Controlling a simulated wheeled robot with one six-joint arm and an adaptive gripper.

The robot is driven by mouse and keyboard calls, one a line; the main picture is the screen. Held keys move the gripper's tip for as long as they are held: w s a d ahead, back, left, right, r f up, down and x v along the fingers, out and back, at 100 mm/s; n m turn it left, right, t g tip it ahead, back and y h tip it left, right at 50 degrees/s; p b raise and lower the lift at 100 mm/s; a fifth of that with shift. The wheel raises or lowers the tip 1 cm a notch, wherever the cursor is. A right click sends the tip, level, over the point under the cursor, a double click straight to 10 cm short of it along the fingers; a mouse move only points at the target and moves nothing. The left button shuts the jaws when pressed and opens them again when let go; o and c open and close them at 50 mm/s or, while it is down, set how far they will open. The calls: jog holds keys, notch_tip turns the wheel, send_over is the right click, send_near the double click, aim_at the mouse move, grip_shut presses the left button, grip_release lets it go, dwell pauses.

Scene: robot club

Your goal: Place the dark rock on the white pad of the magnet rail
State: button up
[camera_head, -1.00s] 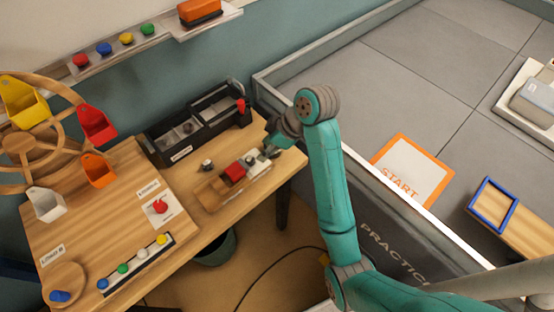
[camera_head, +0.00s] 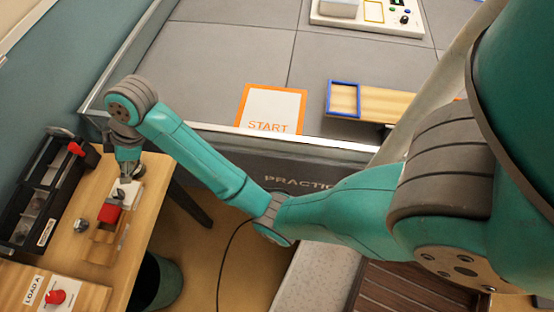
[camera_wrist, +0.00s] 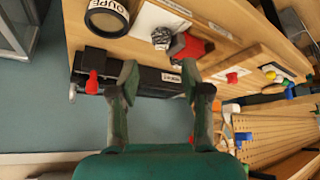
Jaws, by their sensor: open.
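The dark rock (camera_wrist: 161,38) shows in the wrist view at the white pad (camera_wrist: 146,18), close beside the red block (camera_wrist: 190,46) of the magnet rail. In the head view a small dark shape, likely the rock (camera_head: 118,193), sits on the white pad (camera_head: 128,200) just above the red block (camera_head: 109,213). My gripper (camera_wrist: 160,84) is open, with nothing between its fingers. The rock lies beyond the fingertips, apart from them. In the head view my gripper (camera_head: 123,177) is at the pad's far end and partly hides it.
A black compartment tray (camera_head: 40,190) with a red knob (camera_head: 75,149) stands left of the rail. A small grey knob-like thing (camera_head: 81,226) stands between them. A loupe (camera_wrist: 107,16) lies near the pad. A red button (camera_head: 56,297) is nearer the front. The walled grey floor area is beyond the table.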

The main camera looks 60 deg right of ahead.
jog(key=s+f+m+t, duration=0.35)
jog(key=s+f, duration=0.45)
jog(key=f, duration=0.4)
jog(key=s+d+f+m+t+h, duration=0.25)
jog(key=s+f, duration=0.25)
jog(key=s, duration=0.6)
jog(key=s+d+r+m+t, duration=0.1)
jog(key=s+r, duration=0.4)
jog(key=s, duration=0.3)
jog(key=s+d+r+m+t+h, duration=0.1)
jog(key=s+r+t, duration=0.1)
jog(key=s+r, duration=0.3)
jog(key=s+d+r+m+t+h, duration=0.1)
jog(key=s+r, duration=0.4)
jog(key=s, duration=0.7)
jog(key=shift+d+m+t, duration=0.4)
jog(key=shift+w, duration=0.1)
